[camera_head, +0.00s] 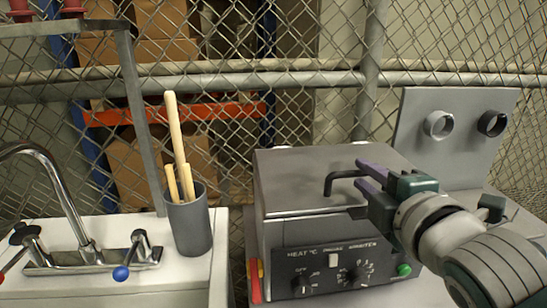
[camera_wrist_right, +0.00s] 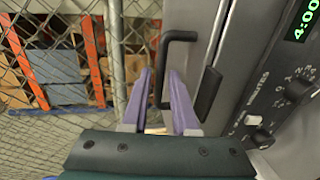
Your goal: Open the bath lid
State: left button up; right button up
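The bath is a grey metal box with a flat lid (camera_head: 300,172) closed on top. A black bar handle (camera_head: 331,181) stands on the lid; it also shows in the right wrist view (camera_wrist_right: 179,36). My right gripper (camera_head: 357,174) reaches in from the right over the lid, at the handle. Its two purple fingers are apart. In the right wrist view, the handle's long bar appears between the fingertips (camera_wrist_right: 161,73); I cannot tell whether they touch it. My left gripper is not in view.
The bath's front panel (camera_head: 335,268) has black knobs and a green button. To the left, a grey cup (camera_head: 189,222) with wooden sticks stands by a sink tap (camera_head: 62,200). A grey panel (camera_head: 460,105) with two round holders is at right. A chain-link fence (camera_head: 250,110) stands behind.

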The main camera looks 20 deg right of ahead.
aim_at(344, 164)
jog(key=x, duration=0.5)
jog(key=shift+w+f, duration=0.1)
jog(key=shift+w, duration=0.05)
grip_shut()
dwell(1.3)
